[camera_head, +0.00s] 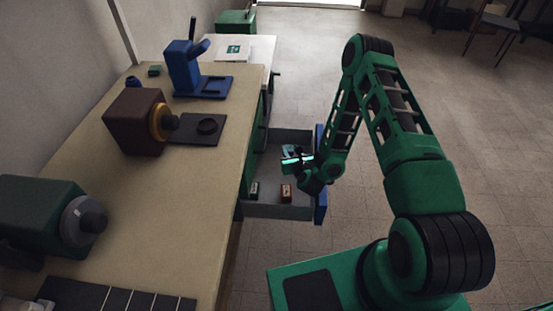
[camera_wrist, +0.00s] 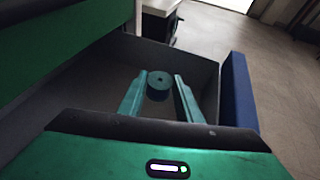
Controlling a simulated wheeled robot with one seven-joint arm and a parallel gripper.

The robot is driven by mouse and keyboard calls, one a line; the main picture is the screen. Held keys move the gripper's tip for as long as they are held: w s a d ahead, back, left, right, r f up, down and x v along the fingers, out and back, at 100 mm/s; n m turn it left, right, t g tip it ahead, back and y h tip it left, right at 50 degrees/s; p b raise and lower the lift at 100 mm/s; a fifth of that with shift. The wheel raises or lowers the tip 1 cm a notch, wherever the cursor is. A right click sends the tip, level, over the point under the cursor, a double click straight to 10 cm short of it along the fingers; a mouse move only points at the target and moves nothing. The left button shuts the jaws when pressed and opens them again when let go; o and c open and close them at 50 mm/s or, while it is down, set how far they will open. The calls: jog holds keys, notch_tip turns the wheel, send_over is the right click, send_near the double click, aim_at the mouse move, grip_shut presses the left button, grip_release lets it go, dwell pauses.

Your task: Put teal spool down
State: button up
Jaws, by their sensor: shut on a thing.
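The teal spool (camera_wrist: 159,79) is a short cylinder with a dark centre hole. It sits upright between the two fingertips of my gripper (camera_wrist: 160,88), which is shut on it. In the head view my gripper (camera_head: 298,163) is over the open drawer (camera_head: 272,211), which has grey walls and a blue front. The drawer's wall and blue front also show in the wrist view around the spool. In the head view the spool is hard to make out among the fingers. I cannot tell whether its underside touches the drawer floor.
The worktop (camera_head: 190,215) at left holds a brown machine (camera_head: 135,122), a blue machine (camera_head: 183,68) and a green machine (camera_head: 40,215).

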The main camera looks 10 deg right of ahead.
jog(key=x, duration=0.3)
jog(key=a+f+x, duration=0.1)
jog(key=x, duration=0.5)
jog(key=shift+a+f, duration=0.15)
jog(key=shift+f, duration=2.2)
jog(key=o, duration=1)
jog(key=v, duration=1.2)
jog(key=shift+a+r, duration=0.1)
jog(key=shift+w, duration=0.1)
